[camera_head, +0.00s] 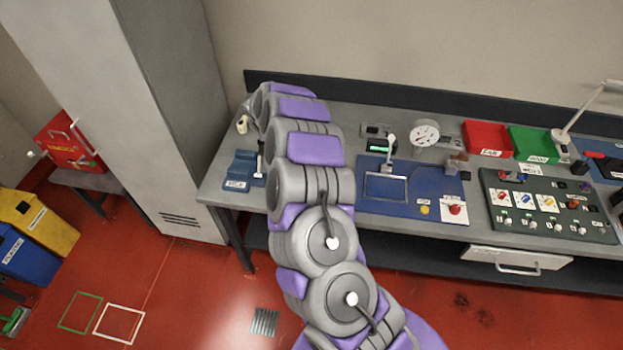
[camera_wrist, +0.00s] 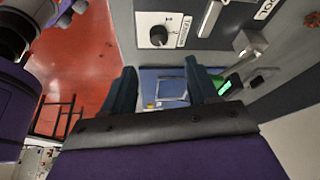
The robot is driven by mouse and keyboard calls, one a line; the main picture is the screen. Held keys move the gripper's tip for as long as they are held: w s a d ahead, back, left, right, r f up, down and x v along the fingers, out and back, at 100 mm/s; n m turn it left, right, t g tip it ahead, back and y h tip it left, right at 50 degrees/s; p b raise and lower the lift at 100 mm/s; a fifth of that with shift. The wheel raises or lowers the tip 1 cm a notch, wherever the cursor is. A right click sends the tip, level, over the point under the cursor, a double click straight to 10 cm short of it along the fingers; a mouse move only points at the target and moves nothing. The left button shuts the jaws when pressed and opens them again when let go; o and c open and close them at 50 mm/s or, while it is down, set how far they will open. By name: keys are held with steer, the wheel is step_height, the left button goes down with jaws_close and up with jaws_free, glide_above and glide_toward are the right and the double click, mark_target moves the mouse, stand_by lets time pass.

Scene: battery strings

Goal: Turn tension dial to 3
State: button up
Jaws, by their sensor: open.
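The tension dial (camera_wrist: 158,35) shows in the wrist view as a dark round knob on a white plate, near the top centre. A small label stands to its right; its lettering and the dial's setting are too small to read surely. My gripper (camera_wrist: 161,67) is open and empty, with its two dark fingers spread below the dial in the picture. The fingers look apart from the knob. In the head view my arm reaches over the bench to the wall side, and the dial and fingertips cannot be made out there.
A blue board (camera_head: 436,209) with a frame and red button lies right of my arm. A gauge (camera_head: 425,133), red bin (camera_head: 487,138), green bin (camera_head: 534,143) and control panel (camera_head: 545,222) stand further right. A grey cabinet (camera_head: 178,110) rises left of the bench.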

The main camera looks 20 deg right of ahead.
steer(key=v, duration=0.5)
steer(key=shift+a+r, duration=0.1)
steer(key=shift+r, duration=0.2)
